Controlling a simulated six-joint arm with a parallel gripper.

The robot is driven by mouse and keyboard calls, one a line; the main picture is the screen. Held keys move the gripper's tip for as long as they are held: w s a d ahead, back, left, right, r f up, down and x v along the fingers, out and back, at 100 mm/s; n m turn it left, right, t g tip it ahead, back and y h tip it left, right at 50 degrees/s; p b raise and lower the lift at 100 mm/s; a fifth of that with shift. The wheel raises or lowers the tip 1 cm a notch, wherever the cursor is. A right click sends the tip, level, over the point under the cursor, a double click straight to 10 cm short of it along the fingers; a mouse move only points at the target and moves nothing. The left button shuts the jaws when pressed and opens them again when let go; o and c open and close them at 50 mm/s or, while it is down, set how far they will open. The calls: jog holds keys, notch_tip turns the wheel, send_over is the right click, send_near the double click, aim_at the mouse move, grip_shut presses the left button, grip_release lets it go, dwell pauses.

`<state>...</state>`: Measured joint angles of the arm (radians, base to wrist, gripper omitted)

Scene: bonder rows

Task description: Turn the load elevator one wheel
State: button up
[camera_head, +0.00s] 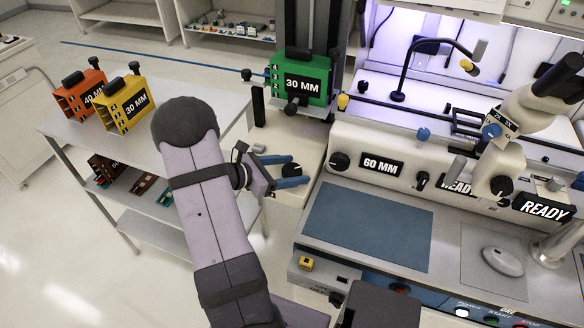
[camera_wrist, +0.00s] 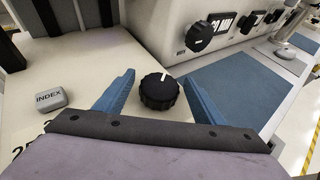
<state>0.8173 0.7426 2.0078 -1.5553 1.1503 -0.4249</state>
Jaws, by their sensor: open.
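A black ribbed wheel (camera_wrist: 159,90) with a white pointer line stands on a cream base below the green magazine. In the head view the same wheel (camera_head: 292,169) shows small between my blue fingers. My gripper (camera_wrist: 158,77) is open, with one finger on each side of the wheel. In the wrist view, gaps show between the wheel and both fingers, the right one narrower. The pointer line points up and slightly right in the wrist view. The green magazine (camera_head: 307,84) marked 30 MM sits on the elevator behind the wheel.
A grey INDEX button (camera_wrist: 50,97) is left of the wheel in the wrist view. The bonder panel with a 60 MM display (camera_head: 382,167) and a black knob (camera_head: 339,161) stands close on the right. Orange (camera_head: 75,96) and yellow (camera_head: 124,105) magazines stand on the left cart.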

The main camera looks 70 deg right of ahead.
jog(key=shift+s+d+f, duration=0.1)
jog(key=shift+s+d, duration=0.05)
jog(key=c, duration=1.1)
jog(key=shift+o, duration=0.2)
jog(key=shift+g, duration=0.3)
jog(key=shift+m+g+y, duration=1.1)
jog(key=shift+m+y, duration=0.2)
jog(key=shift+m, duration=0.3)
jog(key=o, duration=1.1)
jog(key=shift+c, duration=0.2)
